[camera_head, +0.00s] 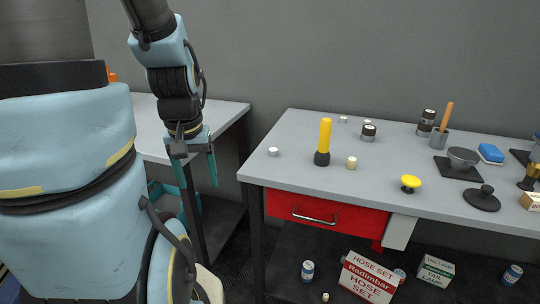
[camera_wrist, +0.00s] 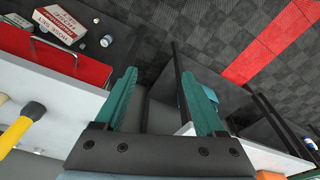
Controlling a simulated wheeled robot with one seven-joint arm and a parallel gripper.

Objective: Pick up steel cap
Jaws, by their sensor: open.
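A small silver-white cap (camera_head: 272,151) sits on the grey worktop near its left end; it looks like the steel cap. Similar small pieces stand further off: a pale one (camera_head: 343,119) at the back and a cream one (camera_head: 352,162) beside the flashlight; their material is hard to tell. My gripper (camera_head: 200,178) is open and empty, pointing down left of the worktop, over the gap between the two tables. In the wrist view its green fingers (camera_wrist: 158,78) are apart with only floor and table parts between them. A small pale piece (camera_wrist: 3,99) shows at that view's left edge.
A yellow flashlight (camera_head: 324,142) stands upright right of the silver-white cap. A yellow knob (camera_head: 410,184), dark lidded jar (camera_head: 368,132) and cup with a wooden handle (camera_head: 439,138) stand further right. A red drawer (camera_head: 325,213) hangs below. The worktop's left end is fairly clear.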

